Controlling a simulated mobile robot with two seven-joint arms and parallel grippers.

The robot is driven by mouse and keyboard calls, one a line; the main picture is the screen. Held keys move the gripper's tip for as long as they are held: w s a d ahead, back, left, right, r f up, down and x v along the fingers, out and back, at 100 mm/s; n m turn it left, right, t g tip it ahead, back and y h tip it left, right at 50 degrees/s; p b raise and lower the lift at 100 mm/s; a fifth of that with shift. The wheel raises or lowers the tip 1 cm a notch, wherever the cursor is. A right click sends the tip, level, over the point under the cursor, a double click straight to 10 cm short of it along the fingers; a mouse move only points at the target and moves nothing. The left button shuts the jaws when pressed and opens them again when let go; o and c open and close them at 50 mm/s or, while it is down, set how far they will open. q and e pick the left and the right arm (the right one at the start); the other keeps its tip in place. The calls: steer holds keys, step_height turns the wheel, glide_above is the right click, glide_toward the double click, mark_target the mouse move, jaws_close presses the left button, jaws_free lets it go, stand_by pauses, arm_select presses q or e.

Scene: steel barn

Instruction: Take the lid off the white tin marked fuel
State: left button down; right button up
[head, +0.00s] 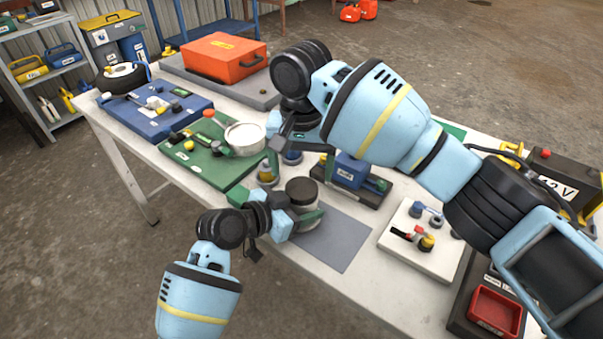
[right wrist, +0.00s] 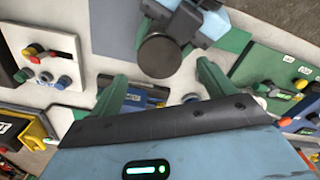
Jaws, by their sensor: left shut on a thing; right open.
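A pale tin (head: 299,209) with a dark round lid (head: 301,190) stands near the table's front edge in the head view. No fuel label can be read on it. My left gripper (head: 303,216) is shut on the tin from the front left, below the lid. The lid also shows in the right wrist view (right wrist: 160,56), with my left gripper (right wrist: 190,22) behind it. My right gripper (right wrist: 161,72) is open, and its green fingers lie either side of the lid in that view, apart from it. Whether the tin touches the table is hidden.
A grey mat (head: 340,245) lies bare to the right of the tin. A green board (head: 195,160) with a white pot (head: 245,138) is at left. A blue vise-like block (head: 352,170) stands behind, and a white switch board (head: 405,250) lies to the right.

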mark_target(301, 188)
steer(key=shift+c, duration=0.5)
steer(key=r+m, duration=0.1)
steer(key=m, duration=0.1)
steer(key=shift+r+m, duration=0.3)
steer(key=shift+r, duration=0.1)
steer(key=r+m, duration=0.1)
steer(key=m, duration=0.2)
steer(key=shift+r, duration=0.35)
steer(key=shift+f, duration=4)
steer(key=c, duration=1)
steer(key=n, duration=0.6)
steer(key=shift+n, duration=0.4)
steer(key=o, duration=1.1)
